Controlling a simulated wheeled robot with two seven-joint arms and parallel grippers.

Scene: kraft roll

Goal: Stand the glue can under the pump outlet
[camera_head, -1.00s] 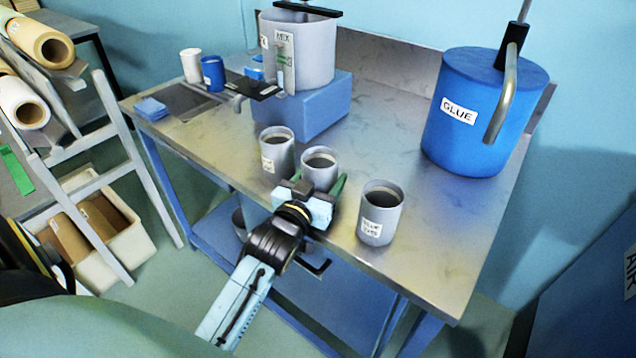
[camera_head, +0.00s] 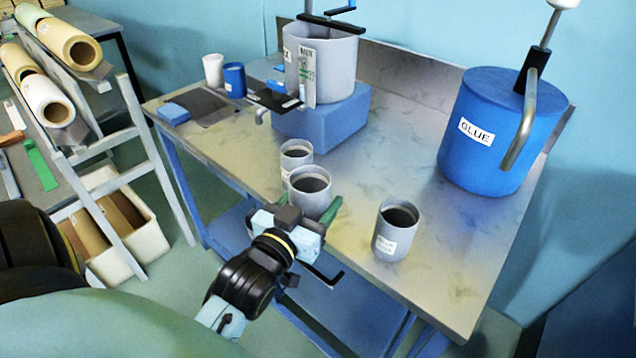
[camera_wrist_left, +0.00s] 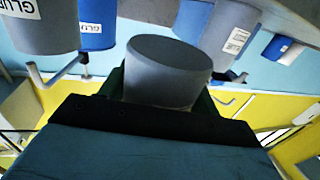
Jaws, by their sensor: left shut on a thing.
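My left gripper (camera_head: 306,217) is shut on a grey open-topped can (camera_head: 309,190), which looks raised near the table's front edge. The held can fills the middle of the left wrist view (camera_wrist_left: 165,70); its label is hidden. A second grey can (camera_head: 398,230) stands to the right on the table; its label starts "GLU" in the left wrist view (camera_wrist_left: 30,25). A third labelled grey can (camera_head: 296,156) stands just behind the held one. The pump outlet, a bent grey pipe (camera_head: 524,125), hangs down in front of the blue GLUE drum (camera_head: 480,150). My right gripper is out of view.
The grey MIX pot (camera_head: 325,65) stands on a blue block (camera_head: 325,115) at the back. White (camera_head: 213,70) and blue (camera_head: 235,80) cups stand back left. The metal tabletop (camera_head: 400,155) is clear between the block and drum.

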